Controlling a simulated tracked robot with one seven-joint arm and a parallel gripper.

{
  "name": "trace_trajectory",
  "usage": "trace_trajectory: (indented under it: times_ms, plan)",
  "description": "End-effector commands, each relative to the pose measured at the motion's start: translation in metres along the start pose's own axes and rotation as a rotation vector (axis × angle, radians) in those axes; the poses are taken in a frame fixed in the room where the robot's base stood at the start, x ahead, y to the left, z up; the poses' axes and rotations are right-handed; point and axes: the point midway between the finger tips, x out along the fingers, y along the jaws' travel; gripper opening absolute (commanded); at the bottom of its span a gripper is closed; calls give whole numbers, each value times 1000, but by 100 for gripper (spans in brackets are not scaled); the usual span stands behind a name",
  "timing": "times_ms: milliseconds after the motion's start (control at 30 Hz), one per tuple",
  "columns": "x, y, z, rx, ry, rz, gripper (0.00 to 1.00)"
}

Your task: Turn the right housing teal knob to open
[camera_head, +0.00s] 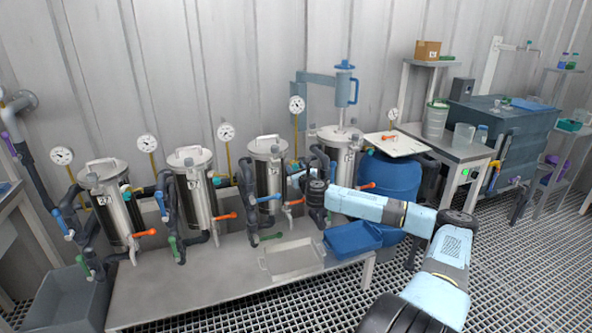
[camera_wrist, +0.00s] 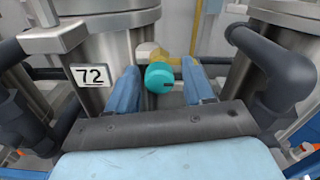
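The teal knob (camera_wrist: 159,77) shows in the middle of the wrist view, with a dark mark on its face and a yellowish fitting behind it. My gripper (camera_wrist: 160,68) is open, with one blue finger on each side of the knob and a visible gap on both sides. I cannot tell how deep the knob sits between the fingertips. A steel housing with a "72" plate (camera_wrist: 88,75) stands to the left of the knob. In the head view my gripper (camera_head: 298,178) is between the two rightmost steel housings, and the knob is hidden there.
Steel housings (camera_head: 197,190) stand in a row on a grey bench (camera_head: 180,290), with dark pipes and orange, blue and green handles between them. A dark elbow pipe (camera_wrist: 275,70) is close on the right in the wrist view. A blue tray (camera_head: 352,238) sits below my arm.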

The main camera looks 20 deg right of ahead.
Motion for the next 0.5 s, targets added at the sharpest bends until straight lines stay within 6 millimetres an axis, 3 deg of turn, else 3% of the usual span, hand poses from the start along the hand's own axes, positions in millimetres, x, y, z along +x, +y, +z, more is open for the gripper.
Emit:
trace_trajectory:
  times_ms: [67,500]
  plan:
    - [0,0,0,0,0,0,43]
    - [0,0,0,0,0,0,1]
